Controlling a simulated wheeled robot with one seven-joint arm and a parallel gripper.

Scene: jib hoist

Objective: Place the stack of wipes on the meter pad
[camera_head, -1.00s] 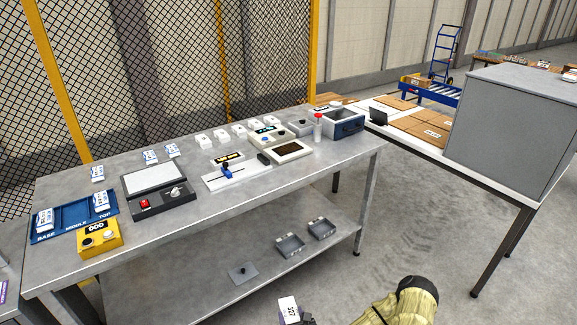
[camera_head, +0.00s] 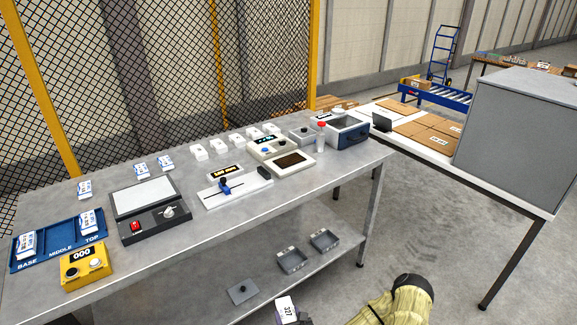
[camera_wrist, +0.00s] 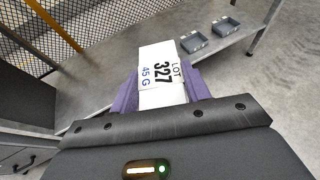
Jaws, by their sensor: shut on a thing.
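My gripper (camera_wrist: 164,92) is shut on a white block printed LOT 327 45 G (camera_wrist: 161,72), which looks like the stack of wipes. Its purple fingers press the block from both sides. In the head view the block (camera_head: 286,309) shows at the bottom edge, low in front of the bench and apart from it. A cream unit with a dark brown pad (camera_head: 290,161) stands toward the bench's right end, beside a cream unit with a lit display (camera_head: 265,142). This may be the meter pad; I cannot read a label. The brown pad looks bare.
On the grey bench (camera_head: 100,295) are a dark unit with a white plate (camera_head: 144,196), a blue BASE/MIDDLE/TOP tray (camera_head: 60,250), a yellow counter (camera_head: 84,267), a slide fixture (camera_head: 232,190) and several white packs.

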